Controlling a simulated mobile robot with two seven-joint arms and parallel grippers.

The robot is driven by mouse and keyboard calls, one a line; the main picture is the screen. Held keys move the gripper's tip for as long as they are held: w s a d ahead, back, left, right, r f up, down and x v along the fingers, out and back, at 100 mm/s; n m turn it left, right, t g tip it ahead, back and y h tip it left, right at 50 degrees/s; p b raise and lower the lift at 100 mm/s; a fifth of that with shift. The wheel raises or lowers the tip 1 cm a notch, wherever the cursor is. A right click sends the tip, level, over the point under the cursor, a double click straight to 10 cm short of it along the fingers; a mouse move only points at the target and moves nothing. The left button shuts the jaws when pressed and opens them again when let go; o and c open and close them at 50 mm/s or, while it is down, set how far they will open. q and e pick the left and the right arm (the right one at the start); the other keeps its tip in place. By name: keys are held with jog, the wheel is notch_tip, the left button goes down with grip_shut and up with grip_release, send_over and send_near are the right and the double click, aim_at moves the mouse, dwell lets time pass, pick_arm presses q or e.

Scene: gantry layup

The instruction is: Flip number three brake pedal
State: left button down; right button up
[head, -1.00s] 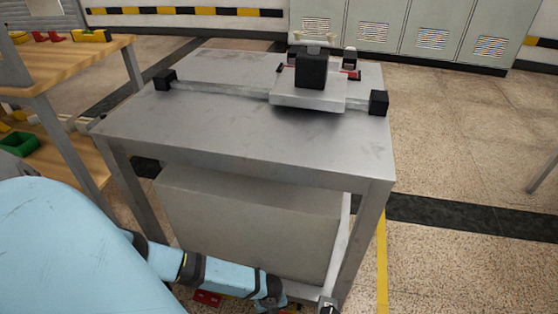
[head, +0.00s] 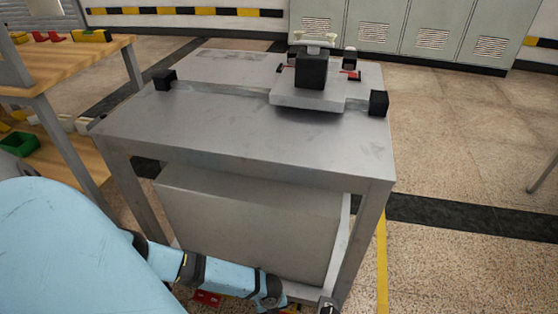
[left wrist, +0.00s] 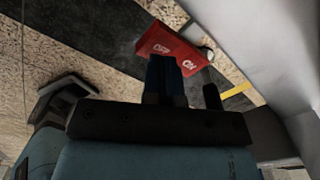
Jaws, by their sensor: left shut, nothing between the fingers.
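A red pedal (left wrist: 178,48) with white lettering, "OFF" and "ON" as far as I can read it, shows at the top middle of the left wrist view. No number is visible on it. My left gripper (left wrist: 167,62) is shut and empty. Its dark blue fingertips are right at the pedal's lower edge in the picture; I cannot tell if they touch. In the head view my left arm reaches down low beside the metal table, and its gripper is not clear there. A small red part (head: 207,299) shows on the floor below that arm. My right gripper is in neither view.
The metal table (head: 220,125) carries a rail and a carriage with a black block (head: 311,70). A grey box (head: 245,225) sits under it, close to my arm. A wooden shelf (head: 60,65) stands at left.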

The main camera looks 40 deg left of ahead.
pick_arm(q)
jog(key=shift+f+b, duration=1.05)
jog(key=shift+f, duration=0.4)
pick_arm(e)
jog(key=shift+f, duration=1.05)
pick_arm(q)
jog(key=shift+r, duration=0.2)
notch_tip(320, 180, up, 2)
jog(key=p, duration=0.2)
jog(key=shift+r+p, duration=0.2)
jog(key=shift+p, duration=0.2)
jog(key=shift+r, duration=0.25)
jog(key=shift+r+p, duration=0.95)
jog(key=shift+p, duration=0.25)
jog(key=shift+r+p, duration=0.95)
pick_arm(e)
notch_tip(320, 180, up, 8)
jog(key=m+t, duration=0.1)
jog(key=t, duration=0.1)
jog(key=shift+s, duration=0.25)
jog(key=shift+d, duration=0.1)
